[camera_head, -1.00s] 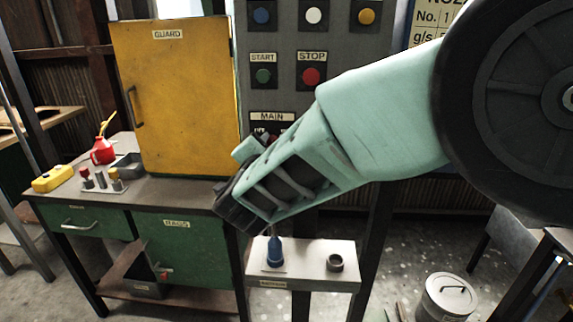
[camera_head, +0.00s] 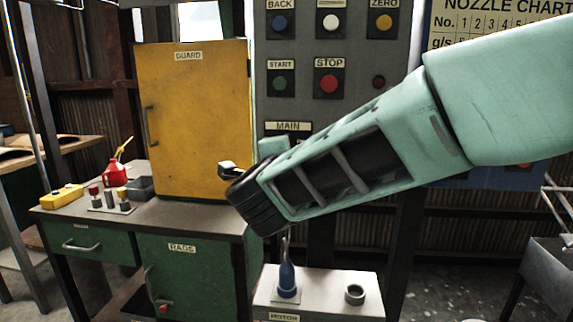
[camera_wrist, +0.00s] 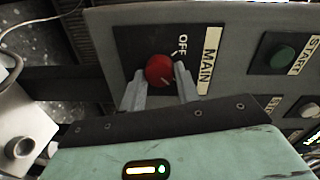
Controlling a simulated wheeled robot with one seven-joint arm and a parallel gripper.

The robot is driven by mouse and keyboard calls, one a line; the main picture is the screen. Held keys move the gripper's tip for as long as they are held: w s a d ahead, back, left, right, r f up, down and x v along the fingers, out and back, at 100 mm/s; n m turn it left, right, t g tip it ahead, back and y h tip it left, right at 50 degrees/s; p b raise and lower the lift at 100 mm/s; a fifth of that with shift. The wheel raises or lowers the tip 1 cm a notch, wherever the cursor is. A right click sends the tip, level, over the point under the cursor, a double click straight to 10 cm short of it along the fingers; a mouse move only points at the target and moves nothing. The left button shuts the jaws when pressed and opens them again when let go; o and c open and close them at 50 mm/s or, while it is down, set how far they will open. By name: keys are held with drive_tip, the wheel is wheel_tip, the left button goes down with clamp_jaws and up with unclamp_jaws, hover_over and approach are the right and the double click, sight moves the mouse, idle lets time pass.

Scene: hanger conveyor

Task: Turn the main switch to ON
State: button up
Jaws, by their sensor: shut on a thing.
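The main switch is a red round knob (camera_wrist: 159,70) on a dark plate, seen in the wrist view beside the labels OFF (camera_wrist: 181,44) and MAIN (camera_wrist: 210,59). An ON mark is not visible. My gripper (camera_wrist: 161,74) has one grey finger on each side of the knob and is shut on it. The knob's exact pointing is hard to read. In the head view the MAIN label (camera_head: 288,126) shows above my arm, which hides the knob and my fingertips.
The green START button (camera_head: 280,83) and red STOP button (camera_head: 329,84) sit above the switch. A yellow GUARD door (camera_head: 195,115) stands to the left.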

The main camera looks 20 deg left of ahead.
idle(0.3)
drive_tip(key=o, duration=1)
drive_tip(key=b+v, duration=0.1)
drive_tip(key=v, duration=1.6)
drive_tip(key=shift+s, duration=0.25)
